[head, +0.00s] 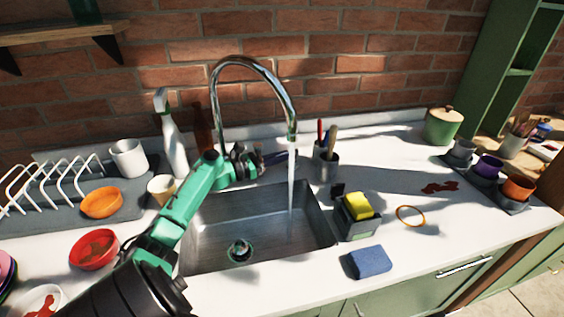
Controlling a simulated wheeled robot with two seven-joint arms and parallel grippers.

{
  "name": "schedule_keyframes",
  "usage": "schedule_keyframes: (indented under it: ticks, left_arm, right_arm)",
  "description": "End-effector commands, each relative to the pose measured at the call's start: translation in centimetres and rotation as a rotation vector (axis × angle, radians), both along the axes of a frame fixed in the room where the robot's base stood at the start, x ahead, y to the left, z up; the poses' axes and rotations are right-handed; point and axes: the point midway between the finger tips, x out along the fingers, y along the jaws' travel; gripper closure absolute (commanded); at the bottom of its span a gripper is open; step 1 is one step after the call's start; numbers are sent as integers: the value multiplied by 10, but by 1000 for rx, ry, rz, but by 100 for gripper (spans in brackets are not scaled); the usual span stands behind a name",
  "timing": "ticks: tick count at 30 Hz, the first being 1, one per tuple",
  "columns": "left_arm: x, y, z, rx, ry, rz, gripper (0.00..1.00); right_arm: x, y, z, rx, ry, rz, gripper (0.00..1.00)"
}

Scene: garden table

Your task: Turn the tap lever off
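The chrome tap (240,62) arches over the steel sink (306,210). A stream of water (291,185) runs from its spout into the basin. My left arm reaches in from the lower left across the sink. My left gripper (268,159) is at the foot of the tap, behind the basin. The tap lever cannot be made out clearly; the gripper and its dark parts cover that area. I cannot tell whether the fingers are open, shut or touching the lever. My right gripper is out of view.
A spray bottle (172,135) and beige cup (161,188) stand left of my arm. A utensil holder (327,165) is right of the tap. A sponge caddy (357,222) and blue sponge (369,262) lie right of the sink. The right counter has free room.

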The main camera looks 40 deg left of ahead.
Motion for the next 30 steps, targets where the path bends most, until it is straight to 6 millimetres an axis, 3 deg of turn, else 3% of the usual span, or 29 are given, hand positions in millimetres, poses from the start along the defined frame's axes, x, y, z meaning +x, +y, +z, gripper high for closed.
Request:
schedule_keyframes:
  ticks: [2, 5, 6, 16, 20, 24, 27, 28, 30]
  left_arm:
    - [0, 0, 1, 0, -1, 1, 100]
    - [0, 0, 1, 0, -1, 2, 62]
    - [0, 0, 1, 0, -1, 2, 59]
    - [0, -1, 2, -1, 0, 11, 59]
    - [0, -5, 9, -3, 1, 74, 59]
    - [-2, -11, 12, -4, 2, 217, 59]
    - [-3, -16, 10, -3, 2, 331, 59]
    - [-4, -17, 9, -4, 4, 366, 59]
    - [-25, -15, -3, -2, 6, 370, 59]
  right_arm:
    - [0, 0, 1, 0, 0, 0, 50]
    - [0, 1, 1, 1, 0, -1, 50]
    - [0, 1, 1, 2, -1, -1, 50]
    - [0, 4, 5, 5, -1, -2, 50]
    - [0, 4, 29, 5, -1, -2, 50]
    - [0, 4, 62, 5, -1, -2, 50]
    - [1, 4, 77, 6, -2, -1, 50]
    - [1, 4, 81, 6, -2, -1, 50]
    - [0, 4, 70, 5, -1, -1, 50]
